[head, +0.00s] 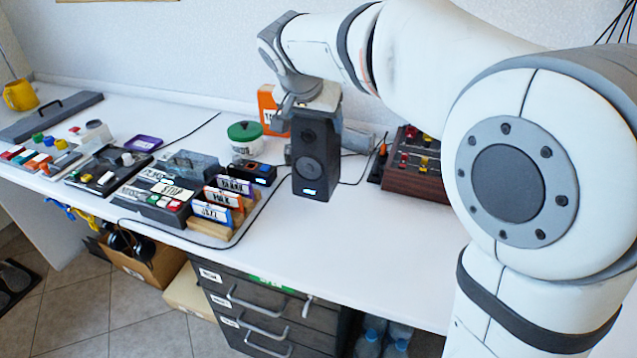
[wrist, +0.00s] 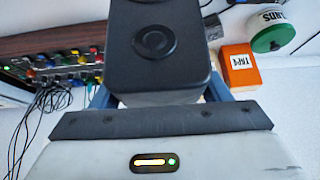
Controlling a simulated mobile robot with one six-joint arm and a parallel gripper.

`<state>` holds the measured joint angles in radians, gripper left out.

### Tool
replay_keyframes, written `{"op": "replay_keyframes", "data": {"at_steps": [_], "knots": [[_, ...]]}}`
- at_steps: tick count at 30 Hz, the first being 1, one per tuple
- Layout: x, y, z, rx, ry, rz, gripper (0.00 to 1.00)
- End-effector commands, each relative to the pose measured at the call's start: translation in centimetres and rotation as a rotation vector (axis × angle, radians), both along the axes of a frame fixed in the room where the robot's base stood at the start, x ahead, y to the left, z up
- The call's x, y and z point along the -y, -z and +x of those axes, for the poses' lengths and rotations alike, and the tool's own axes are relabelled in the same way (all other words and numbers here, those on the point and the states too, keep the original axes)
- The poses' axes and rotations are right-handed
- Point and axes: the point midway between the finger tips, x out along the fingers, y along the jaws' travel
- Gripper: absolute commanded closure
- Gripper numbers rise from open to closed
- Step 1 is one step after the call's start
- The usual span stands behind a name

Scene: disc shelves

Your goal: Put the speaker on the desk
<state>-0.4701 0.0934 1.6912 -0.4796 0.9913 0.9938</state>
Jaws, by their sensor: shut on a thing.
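A black box speaker (head: 316,160) with two round drivers hangs upright in my gripper (head: 312,108) in the head view. My gripper is shut on its top part. The speaker's lower end appears over the white desk (head: 370,255); I cannot tell whether it touches the desk. In the wrist view, the speaker (wrist: 157,75) fills the upper middle, between the blue-grey fingers of my gripper (wrist: 160,92). Its far side is hidden.
A mixer with coloured knobs (head: 425,155) stands right of the speaker. An orange box (head: 267,105), a green-lidded tub (head: 245,140) and a rack of labelled cards (head: 222,205) stand to the left. Cables lie around the speaker. The desk's front right is clear.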

Motion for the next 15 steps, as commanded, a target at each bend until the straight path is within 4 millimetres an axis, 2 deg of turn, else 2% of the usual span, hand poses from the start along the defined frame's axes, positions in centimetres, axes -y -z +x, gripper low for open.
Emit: {"op": "replay_keyframes", "data": {"at_steps": [1,3,11,15], "knots": [[0.0,1.3,0.0,-0.002,0.000,-0.002,0.92],[0.1,2.5,0.0,-0.002,0.002,-0.002,0.92],[0.4,4.6,0.2,0.001,0.007,0.000,0.92],[0.4,6.5,0.2,-0.002,0.008,-0.001,0.92]]}}
